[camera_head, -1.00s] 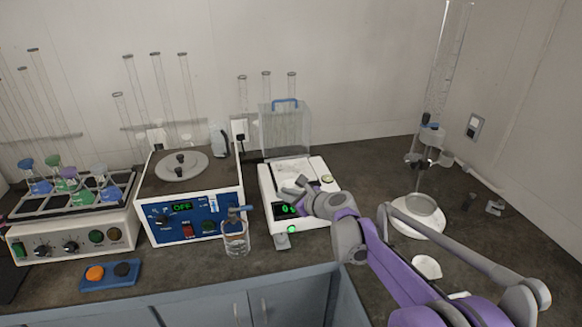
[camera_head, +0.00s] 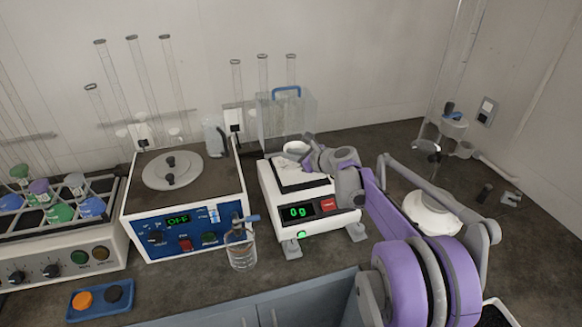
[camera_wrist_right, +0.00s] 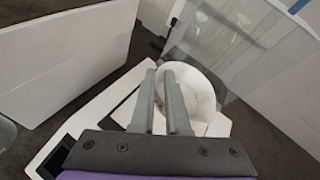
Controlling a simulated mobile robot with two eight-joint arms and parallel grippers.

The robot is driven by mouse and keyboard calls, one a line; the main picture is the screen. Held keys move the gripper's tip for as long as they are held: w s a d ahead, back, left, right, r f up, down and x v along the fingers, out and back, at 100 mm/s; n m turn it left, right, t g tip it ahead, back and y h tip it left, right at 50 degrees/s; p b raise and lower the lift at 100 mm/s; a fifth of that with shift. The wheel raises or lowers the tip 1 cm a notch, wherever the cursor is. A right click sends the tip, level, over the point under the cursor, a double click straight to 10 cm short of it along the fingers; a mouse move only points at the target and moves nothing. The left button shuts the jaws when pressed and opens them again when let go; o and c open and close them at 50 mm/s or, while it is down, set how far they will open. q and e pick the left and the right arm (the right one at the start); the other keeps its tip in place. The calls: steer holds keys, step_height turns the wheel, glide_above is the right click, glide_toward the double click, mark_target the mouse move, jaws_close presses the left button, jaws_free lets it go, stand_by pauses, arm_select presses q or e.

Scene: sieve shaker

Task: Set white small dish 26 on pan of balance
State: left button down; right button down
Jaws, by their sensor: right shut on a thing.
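A small white round dish (camera_head: 297,147) is at the back of the balance (camera_head: 268,202) in the head view. My right gripper (camera_head: 300,160) is shut on it; the dish also shows just beyond the fingers (camera_wrist_right: 168,75) in the right wrist view (camera_wrist_right: 198,88). The dish is over or near the pan (camera_head: 290,184), a dark-edged plate on top of the balance. I cannot tell whether dish and pan touch. The balance display (camera_head: 297,211) reads 0 g. Any number on the dish is not legible. My left gripper is not in view.
A clear cover with a blue handle (camera_head: 286,92) stands behind the balance. A blue-fronted device (camera_head: 182,225) and a glass beaker (camera_head: 241,252) are to its left. A white round-based stand (camera_head: 432,222) is to the right, partly behind my arm.

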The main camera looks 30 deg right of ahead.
mark_target(291, 177)
steer(key=shift+s+f, duration=0.1)
steer(key=shift+f, duration=2.65)
steer(key=c, duration=0.9)
jaws_free()
steer(key=shift+f, duration=0.1)
